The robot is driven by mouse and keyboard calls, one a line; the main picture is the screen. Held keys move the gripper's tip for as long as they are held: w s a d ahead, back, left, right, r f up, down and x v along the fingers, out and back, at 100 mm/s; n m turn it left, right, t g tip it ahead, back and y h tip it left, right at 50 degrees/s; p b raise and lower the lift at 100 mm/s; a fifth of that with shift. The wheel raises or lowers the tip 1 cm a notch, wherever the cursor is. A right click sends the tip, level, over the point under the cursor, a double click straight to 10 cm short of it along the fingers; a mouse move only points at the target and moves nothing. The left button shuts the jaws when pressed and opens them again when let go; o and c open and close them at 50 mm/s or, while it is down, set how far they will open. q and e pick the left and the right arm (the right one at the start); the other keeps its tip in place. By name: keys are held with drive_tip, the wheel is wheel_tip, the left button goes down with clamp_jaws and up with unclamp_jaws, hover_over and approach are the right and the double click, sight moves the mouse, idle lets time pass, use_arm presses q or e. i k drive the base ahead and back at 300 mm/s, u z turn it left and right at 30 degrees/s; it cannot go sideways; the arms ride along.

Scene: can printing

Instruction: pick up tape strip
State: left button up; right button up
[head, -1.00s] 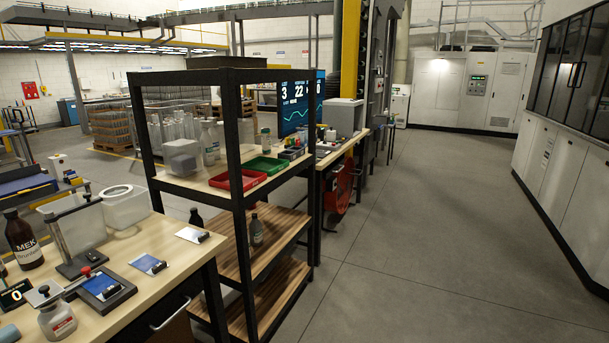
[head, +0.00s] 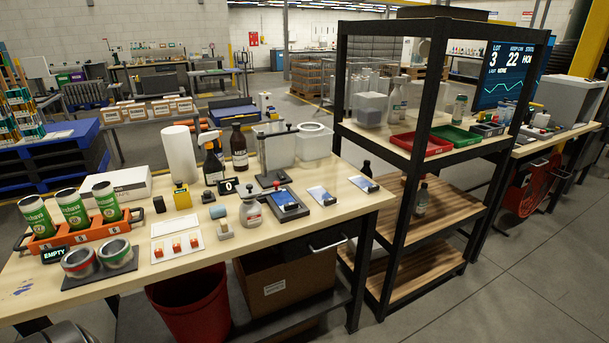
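I cannot clearly make out a tape strip. The workbench (head: 300,234) bears many small items. A white card with small orange-red pieces (head: 178,246) lies near its front, with a paler card (head: 175,223) just behind it. A small beige and grey piece (head: 224,230) stands to its right. A short blue-grey cylinder (head: 217,211) lies behind that piece. Neither of my grippers shows.
Green-and-white cans (head: 72,208) stand in an orange holder at the left. Bottles (head: 239,148) stand at the back. A black shelf (head: 398,190) adjoins the bench's right end. A red bin (head: 190,306) is below.

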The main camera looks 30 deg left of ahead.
sight(194, 242)
drive_tip(key=u, duration=1.3)
